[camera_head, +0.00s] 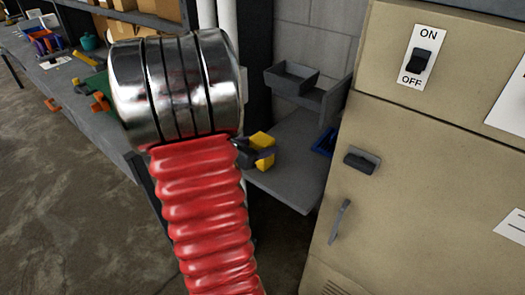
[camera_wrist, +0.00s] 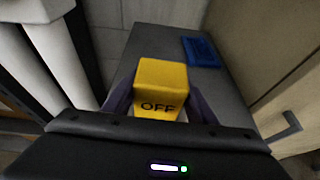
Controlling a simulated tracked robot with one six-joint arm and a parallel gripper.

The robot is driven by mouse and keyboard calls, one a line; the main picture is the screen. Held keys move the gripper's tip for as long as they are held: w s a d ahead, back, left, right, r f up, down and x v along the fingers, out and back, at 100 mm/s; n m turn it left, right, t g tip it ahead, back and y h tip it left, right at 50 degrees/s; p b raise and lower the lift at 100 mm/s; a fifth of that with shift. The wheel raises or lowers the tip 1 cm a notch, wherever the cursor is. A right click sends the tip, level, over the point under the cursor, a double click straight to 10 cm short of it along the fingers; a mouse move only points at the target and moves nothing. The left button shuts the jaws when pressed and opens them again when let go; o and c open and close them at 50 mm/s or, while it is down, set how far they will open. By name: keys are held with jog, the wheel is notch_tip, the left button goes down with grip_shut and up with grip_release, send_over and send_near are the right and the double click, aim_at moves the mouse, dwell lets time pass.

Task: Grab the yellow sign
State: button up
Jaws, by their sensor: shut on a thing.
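The yellow sign (camera_wrist: 161,80) is a small yellow block with "OFF" in dark letters on its face. In the wrist view it sits between the two dark fingers of my gripper (camera_wrist: 158,100), which are shut on it. In the head view the yellow sign (camera_head: 262,146) shows just right of my red ribbed arm, with the dark tip of my gripper (camera_head: 254,150) against it. It is over the small grey shelf; I cannot tell whether it touches the surface. Its lower part is hidden by the gripper body in the wrist view.
The grey shelf (camera_head: 290,180) holds a blue tray (camera_wrist: 201,52) and stands beside a beige cabinet (camera_head: 420,200) with a handle and an ON/OFF switch (camera_head: 420,60). Grey bins (camera_head: 292,77) are behind. White pipes (camera_wrist: 55,50) rise at left. A cluttered workbench (camera_head: 75,75) is far left.

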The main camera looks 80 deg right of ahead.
jog(key=shift+c, duration=1.4)
notch_tip(320, 180, up, 10)
